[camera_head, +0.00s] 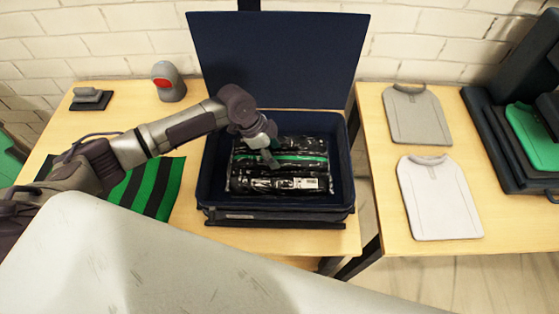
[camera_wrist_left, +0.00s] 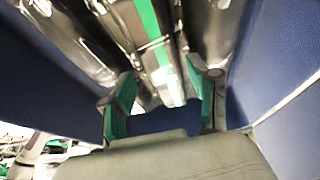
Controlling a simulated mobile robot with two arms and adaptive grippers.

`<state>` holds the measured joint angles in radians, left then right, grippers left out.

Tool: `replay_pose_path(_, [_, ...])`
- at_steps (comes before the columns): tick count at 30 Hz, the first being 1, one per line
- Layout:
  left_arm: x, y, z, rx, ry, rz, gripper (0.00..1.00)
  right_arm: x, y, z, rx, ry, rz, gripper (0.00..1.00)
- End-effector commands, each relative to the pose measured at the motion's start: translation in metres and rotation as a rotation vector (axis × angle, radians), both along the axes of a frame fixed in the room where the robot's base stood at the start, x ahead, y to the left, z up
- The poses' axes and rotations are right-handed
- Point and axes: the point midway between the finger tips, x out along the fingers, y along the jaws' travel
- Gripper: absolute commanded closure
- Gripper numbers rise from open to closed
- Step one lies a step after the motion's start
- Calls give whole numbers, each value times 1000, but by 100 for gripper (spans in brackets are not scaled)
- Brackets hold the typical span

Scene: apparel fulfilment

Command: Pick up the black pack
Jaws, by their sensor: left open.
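The black pack (camera_head: 262,184), glossy in clear wrap with a white label at its right end, lies in the front part of an open dark blue case (camera_head: 203,170). A pack or packs with green and black stripes (camera_head: 305,158) lie behind it. My left gripper (camera_head: 268,158) reaches into the case from above, over the packs. In the left wrist view the fingers with green pads (camera_wrist_left: 163,88) are spread apart. Shiny wrapped material (camera_wrist_left: 85,38) and a green stripe (camera_wrist_left: 148,20) lie just beyond them. I cannot tell whether the fingers touch a pack. My right gripper is not in view.
The case's raised lid (camera_head: 280,60) stands behind it, and its walls surround the packs. A striped green-and-black cloth (camera_head: 165,190) and a grey device with a red face (camera_head: 168,82) are on the left. Grey (camera_head: 417,115) and white (camera_head: 440,198) folded shirts lie on the right table.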

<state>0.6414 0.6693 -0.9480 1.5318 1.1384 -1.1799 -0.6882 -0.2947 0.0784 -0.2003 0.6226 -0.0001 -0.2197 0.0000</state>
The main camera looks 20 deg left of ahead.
Motion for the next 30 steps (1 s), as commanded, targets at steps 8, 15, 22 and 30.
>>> replay_pose_path(8, [3, -12, -28, 0, 1, 0, 40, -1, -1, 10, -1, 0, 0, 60])
replay_pose_path(15, [3, -12, -29, 0, 1, -1, 43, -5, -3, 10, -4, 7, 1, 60])
replay_pose_path(22, [3, -11, -29, 0, 0, 0, 81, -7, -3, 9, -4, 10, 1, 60])
replay_pose_path(30, [4, -12, -28, -1, -1, -1, 93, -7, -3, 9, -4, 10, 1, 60])
